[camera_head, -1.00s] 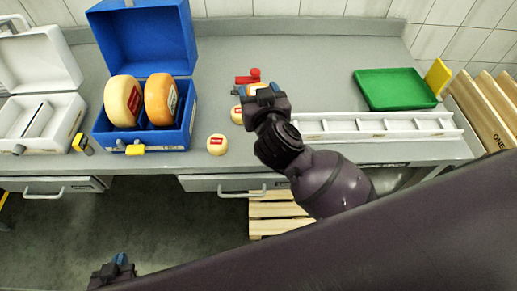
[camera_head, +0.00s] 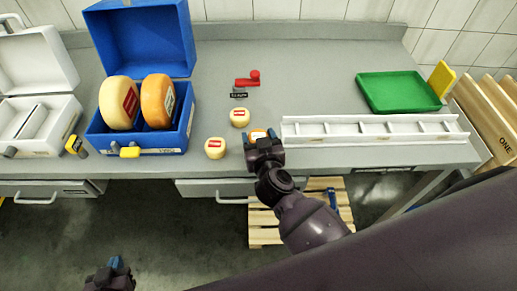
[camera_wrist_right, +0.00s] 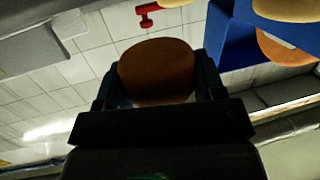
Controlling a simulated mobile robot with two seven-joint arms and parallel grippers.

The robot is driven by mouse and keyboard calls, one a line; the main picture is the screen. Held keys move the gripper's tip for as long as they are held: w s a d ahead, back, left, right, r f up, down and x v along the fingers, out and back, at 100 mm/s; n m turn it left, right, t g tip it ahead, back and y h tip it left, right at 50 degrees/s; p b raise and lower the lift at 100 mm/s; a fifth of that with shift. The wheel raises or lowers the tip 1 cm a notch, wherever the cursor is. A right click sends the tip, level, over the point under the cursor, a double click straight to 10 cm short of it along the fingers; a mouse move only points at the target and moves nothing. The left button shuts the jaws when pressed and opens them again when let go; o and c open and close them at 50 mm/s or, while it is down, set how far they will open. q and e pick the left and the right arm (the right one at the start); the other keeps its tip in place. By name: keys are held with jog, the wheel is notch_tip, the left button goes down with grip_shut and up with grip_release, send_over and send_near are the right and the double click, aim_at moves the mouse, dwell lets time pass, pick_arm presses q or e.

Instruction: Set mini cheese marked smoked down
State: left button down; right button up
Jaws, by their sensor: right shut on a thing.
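My right gripper (camera_head: 260,138) is shut on a mini cheese (camera_head: 257,133) near the front edge of the grey worktop. In the right wrist view this cheese (camera_wrist_right: 157,70) is round and orange-brown, between the two fingers; its label does not show there. Two other pale mini cheeses with red labels stand on the worktop, one (camera_head: 240,117) just behind and left of the gripper, one (camera_head: 215,148) further left. I cannot read their labels. My left gripper (camera_head: 112,268) is low at the left, away from the worktop, its fingers too unclear to judge.
An open blue case (camera_head: 188,125) holds two big cheese wheels. A white case (camera_head: 30,110) stands left of it. A red object (camera_head: 247,79) and a small dark tag (camera_head: 239,95) lie behind. A white divided rack (camera_head: 375,128) and green tray (camera_head: 398,92) are at right.

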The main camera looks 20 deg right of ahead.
notch_tip(320, 180, down, 3)
jog(key=shift+f+b, duration=0.1)
jog(key=shift+b, duration=0.3)
jog(key=shift+f, duration=0.25)
jog(key=shift+f, duration=0.15)
jog(key=o, duration=1)
